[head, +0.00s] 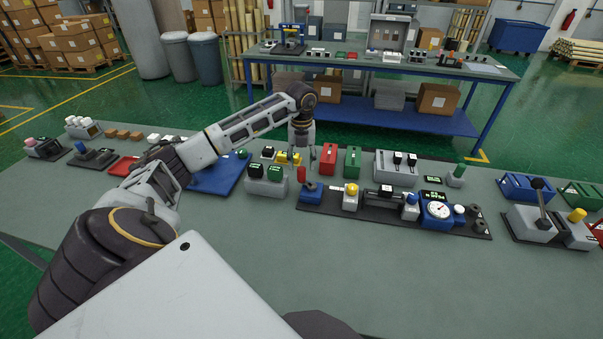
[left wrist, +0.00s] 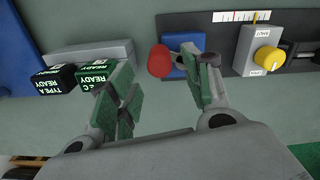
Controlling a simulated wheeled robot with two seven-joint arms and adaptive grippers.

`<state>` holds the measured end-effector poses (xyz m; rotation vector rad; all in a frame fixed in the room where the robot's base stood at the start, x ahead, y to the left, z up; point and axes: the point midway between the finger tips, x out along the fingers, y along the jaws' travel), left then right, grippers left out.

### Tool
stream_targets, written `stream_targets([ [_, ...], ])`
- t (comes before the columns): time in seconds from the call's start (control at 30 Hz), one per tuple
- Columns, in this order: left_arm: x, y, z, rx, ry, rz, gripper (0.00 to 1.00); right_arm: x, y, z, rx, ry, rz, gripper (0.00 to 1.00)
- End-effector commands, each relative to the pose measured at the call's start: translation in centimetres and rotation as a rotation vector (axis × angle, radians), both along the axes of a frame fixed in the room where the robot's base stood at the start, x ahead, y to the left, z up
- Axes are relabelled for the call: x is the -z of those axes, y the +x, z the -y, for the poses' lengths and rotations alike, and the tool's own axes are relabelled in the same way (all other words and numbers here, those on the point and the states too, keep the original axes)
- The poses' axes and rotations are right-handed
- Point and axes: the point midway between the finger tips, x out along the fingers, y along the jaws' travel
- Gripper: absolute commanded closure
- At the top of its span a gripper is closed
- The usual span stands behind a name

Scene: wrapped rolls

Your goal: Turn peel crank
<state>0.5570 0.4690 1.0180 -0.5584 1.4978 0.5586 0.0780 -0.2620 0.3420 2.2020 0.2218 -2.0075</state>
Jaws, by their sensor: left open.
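The crank shows as a red handle (head: 301,174) with a blue block (head: 312,193) at the left end of a dark base plate (head: 400,222). In the left wrist view the red handle (left wrist: 160,61) stands close to the right finger, with the blue block (left wrist: 180,66) behind it. My left gripper (head: 300,154) is above the table, just beyond the crank in the head view. I cannot tell whether a finger touches the handle. My right gripper is not in view.
The plate also carries a yellow knob (head: 351,187) on a white block and a blue gauge (head: 437,211). Red (head: 328,158) and green (head: 352,160) blocks stand behind.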

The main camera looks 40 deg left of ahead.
Motion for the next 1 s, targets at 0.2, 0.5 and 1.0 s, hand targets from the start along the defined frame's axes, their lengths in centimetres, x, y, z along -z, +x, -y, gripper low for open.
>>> stream_targets([
  [0.2, 2.8, -0.1, 0.0, 0.0, 0.0, -0.004, 0.51, -0.4, 0.0, 0.0, 0.0, 0.0, 0.0, 0.6],
  [0.5, 5.4, 0.0, 0.0, 0.0, -0.001, -0.001, 0.51, -0.7, -0.1, 0.1, -0.001, 0.0, 0.0, 0.6],
  [1.0, 5.9, 0.0, 0.0, 0.0, 0.0, 0.0, 0.62, -0.7, -0.1, 0.4, -0.003, -0.004, 0.0, 0.6],
])
